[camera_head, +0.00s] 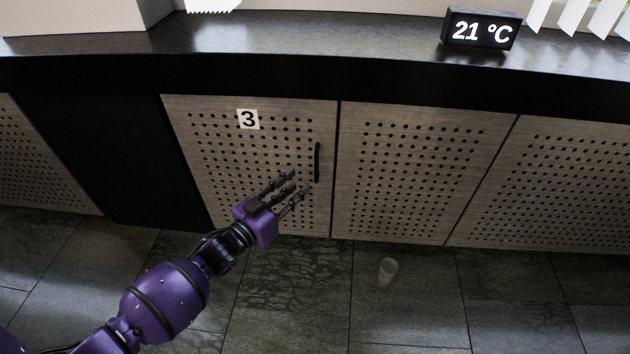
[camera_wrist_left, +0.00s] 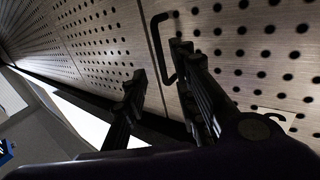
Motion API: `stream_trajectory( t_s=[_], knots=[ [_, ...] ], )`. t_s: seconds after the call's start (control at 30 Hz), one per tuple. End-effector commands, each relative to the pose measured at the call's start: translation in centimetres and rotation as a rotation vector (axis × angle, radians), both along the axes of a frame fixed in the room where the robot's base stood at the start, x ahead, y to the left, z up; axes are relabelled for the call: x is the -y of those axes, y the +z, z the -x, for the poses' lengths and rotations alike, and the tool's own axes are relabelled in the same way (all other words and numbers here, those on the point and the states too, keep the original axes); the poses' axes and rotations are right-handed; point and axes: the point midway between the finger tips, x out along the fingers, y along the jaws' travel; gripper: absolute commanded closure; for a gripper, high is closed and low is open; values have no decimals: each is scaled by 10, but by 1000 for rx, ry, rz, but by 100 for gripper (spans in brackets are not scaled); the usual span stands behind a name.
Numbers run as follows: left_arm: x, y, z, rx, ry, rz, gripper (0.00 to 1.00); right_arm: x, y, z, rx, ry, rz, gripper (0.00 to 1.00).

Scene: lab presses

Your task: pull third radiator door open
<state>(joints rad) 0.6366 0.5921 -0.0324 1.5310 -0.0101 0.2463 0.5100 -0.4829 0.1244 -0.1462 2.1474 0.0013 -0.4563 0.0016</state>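The third radiator door (camera_head: 225,155) is a perforated light wood panel with a white label "3" (camera_head: 248,119). It sits flush with the panels around it and looks shut. Its black vertical handle (camera_head: 317,162) is near its right edge. My left gripper (camera_head: 297,183) is in front of the door, just left of and below the handle, with its fingers spread and nothing between them. In the left wrist view the handle (camera_wrist_left: 158,48) lies beyond the open fingers (camera_wrist_left: 160,65); I cannot tell whether a finger touches it. My right gripper is not in view.
A dark counter (camera_head: 300,45) runs above the doors and carries a "21 °C" display (camera_head: 482,30). More perforated panels (camera_head: 415,170) stand to the right, and a dark panel (camera_head: 115,150) to the left.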

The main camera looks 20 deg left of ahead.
Motion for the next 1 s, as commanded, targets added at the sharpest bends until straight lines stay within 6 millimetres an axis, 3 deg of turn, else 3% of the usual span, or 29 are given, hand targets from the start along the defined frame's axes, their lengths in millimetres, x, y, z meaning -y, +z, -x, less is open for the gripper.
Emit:
stream_trajectory(
  t_s=[0.43,0.83,1.0],
  knots=[
    [20,-1,-61,1,-1,-1,74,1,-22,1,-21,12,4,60],
    [23,1,-71,0,0,-1,74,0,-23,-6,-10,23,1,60],
    [23,1,-71,0,0,-1,95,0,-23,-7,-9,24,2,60]
  ],
)
